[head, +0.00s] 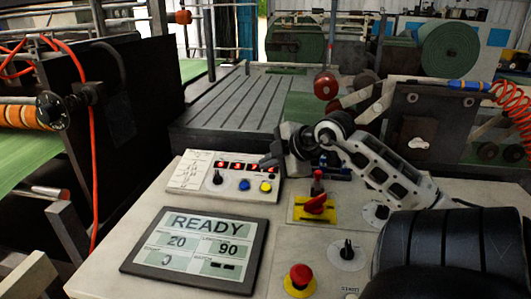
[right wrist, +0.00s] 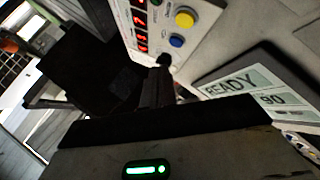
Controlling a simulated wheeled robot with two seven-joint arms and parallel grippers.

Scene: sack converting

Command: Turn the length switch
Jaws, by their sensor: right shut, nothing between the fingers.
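A sloped white control box carries a black pointer knob (head: 217,178), the likeliest length switch, though its label is too small to read. The knob also shows in the right wrist view (right wrist: 166,60), just beyond my fingertips. My right gripper (head: 268,161) is shut and empty, reaching in from the right over the box's right end. In the right wrist view its dark fingers (right wrist: 159,80) point toward the knob; I cannot tell whether they touch it. My left gripper is not in view.
Beside the knob are a blue button (head: 243,184) and a yellow button (head: 266,187), below red displays (head: 233,165). A READY screen (head: 200,247) lies in front. A red-and-yellow switch (head: 315,205), another black selector (head: 347,250) and a red stop button (head: 300,276) are nearby.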

